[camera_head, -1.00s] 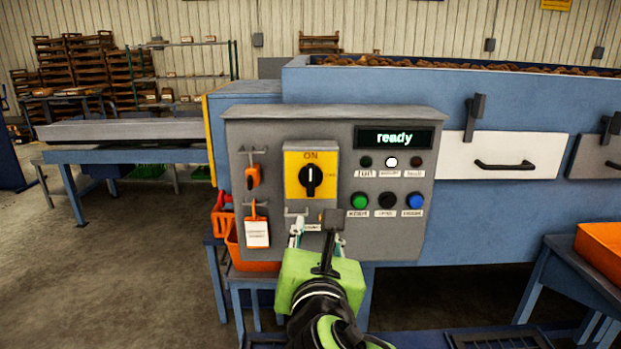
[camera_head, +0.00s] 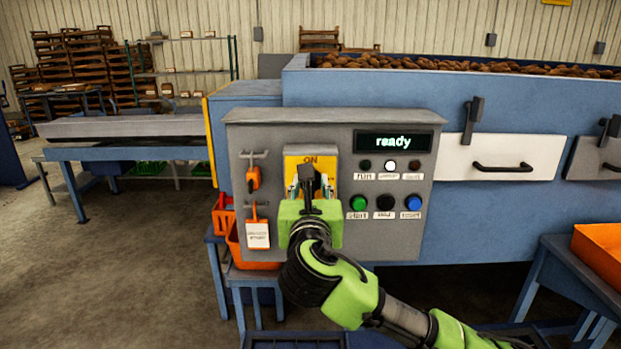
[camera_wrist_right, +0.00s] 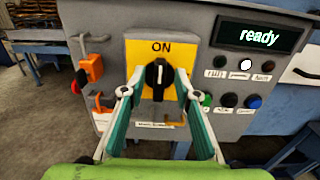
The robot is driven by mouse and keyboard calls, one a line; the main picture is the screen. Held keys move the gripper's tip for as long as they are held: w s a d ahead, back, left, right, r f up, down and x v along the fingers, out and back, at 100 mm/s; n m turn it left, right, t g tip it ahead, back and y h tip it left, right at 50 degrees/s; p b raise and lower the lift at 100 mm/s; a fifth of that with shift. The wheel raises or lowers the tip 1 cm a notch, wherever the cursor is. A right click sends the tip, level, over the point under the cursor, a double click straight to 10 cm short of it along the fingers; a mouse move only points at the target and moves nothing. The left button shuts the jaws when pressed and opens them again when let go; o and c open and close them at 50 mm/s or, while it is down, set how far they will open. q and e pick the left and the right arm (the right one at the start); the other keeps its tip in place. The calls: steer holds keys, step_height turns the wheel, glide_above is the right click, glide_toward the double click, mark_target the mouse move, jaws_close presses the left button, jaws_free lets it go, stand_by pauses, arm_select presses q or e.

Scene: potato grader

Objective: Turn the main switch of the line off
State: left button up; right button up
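The main switch is a black rotary knob (camera_wrist_right: 158,74) on a yellow plate (camera_wrist_right: 136,50) marked ON, on the grey control panel (camera_head: 340,240). In the right wrist view its white mark points up toward ON. My right gripper (camera_head: 307,185) is in front of the plate and hides most of the knob in the head view. In the right wrist view its two fingers (camera_wrist_right: 153,85) stand apart, one on each side of the knob's lower part; I cannot tell whether they touch it. My left gripper is not in view.
The panel display (camera_head: 393,141) reads "ready" and a white lamp (camera_head: 390,165) is lit. Green, black and blue buttons (camera_head: 385,203) are right of the switch. An orange padlock (camera_head: 253,179) and a tag (camera_head: 257,234) hang to its left.

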steer(key=shift+w, duration=0.7)
jaws_close()
